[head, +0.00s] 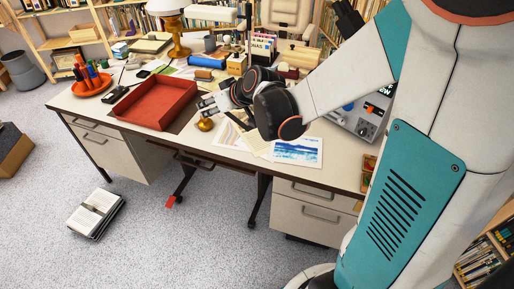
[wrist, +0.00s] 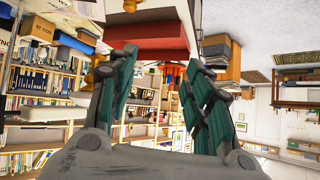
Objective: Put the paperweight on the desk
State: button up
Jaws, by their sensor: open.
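A small brass-coloured object (head: 205,124), which looks like the paperweight, stands on the white desk (head: 232,150) near its front edge, right of the red tray. My gripper (head: 207,104) is open and empty, low over the desk, just above and behind this object in the picture. In the wrist view, which appears upside down, my gripper's two fingers (wrist: 158,88) are spread with nothing between them. A brass-coloured piece (wrist: 102,70) shows beside the left finger, partly hidden; I cannot tell whether it touches.
The red tray (head: 157,103) lies left of my gripper. Papers (head: 297,151) lie to the right and a brass lamp (head: 178,40) stands behind. An orange dish of pens (head: 92,82) is at the far left.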

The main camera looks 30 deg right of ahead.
jog(key=s+r+m+g+h, duration=0.1)
jog(key=s+r, duration=0.1)
jog(key=s, duration=1.1)
jog(key=s+d+r+m+g+h, duration=0.1)
jog(key=s+r+h, duration=0.1)
jog(key=s, duration=1)
jog(key=shift+s+r+m+g+h, duration=0.3)
jog(key=shift+s+r+m+g, duration=0.1)
jog(key=shift+r, duration=0.05)
jog(key=shift+d, duration=0.1)
